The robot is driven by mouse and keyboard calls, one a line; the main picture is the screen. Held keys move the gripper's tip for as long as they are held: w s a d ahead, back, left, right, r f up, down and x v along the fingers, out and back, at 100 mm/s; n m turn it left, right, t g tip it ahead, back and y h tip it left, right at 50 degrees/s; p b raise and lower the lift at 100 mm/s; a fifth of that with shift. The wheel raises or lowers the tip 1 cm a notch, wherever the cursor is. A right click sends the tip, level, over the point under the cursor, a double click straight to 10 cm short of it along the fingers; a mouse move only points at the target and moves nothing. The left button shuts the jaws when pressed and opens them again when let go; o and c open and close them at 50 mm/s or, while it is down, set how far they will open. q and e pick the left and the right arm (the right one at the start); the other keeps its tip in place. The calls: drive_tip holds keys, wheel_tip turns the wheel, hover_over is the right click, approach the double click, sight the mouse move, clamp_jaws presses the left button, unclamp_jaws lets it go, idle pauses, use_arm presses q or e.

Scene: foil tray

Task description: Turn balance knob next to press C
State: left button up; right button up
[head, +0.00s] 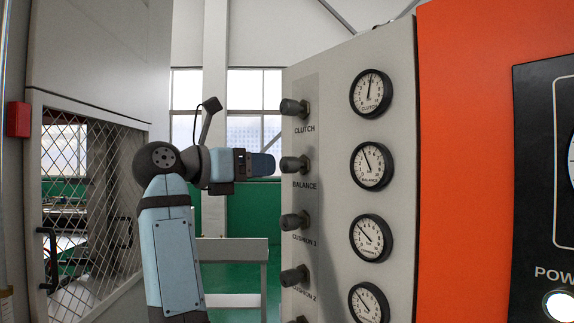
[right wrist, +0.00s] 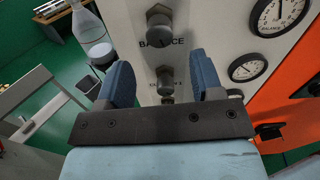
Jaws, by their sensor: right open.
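The balance knob (head: 294,166) is a dark grey round knob on the grey control panel, above the label BALANCE. It also shows at the top of the right wrist view (right wrist: 158,19). My right gripper (head: 263,165) is just left of this knob in the head view, at about its height, pointing at the panel. In the right wrist view its two blue fingers (right wrist: 163,70) are spread apart and hold nothing. The balance knob lies beyond the fingertips there, and a lower knob (right wrist: 165,76) shows between them. The balance gauge (head: 371,166) is to the knob's right. My left gripper is not in view.
The clutch knob (head: 293,107) is above, and the cushion 1 knob (head: 294,222) and cushion 2 knob (head: 294,275) are below on the same panel (head: 335,120). An orange panel (head: 465,160) stands right. A mesh door (head: 90,200) is left. A grey table (head: 232,250) stands behind.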

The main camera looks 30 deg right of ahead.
sight(283, 166)
drive_tip(key=d, duration=0.7)
drive_tip(key=shift+w+d+p, duration=0.1)
drive_tip(key=shift+d+p, duration=0.2)
drive_tip(key=shift+p, duration=0.05)
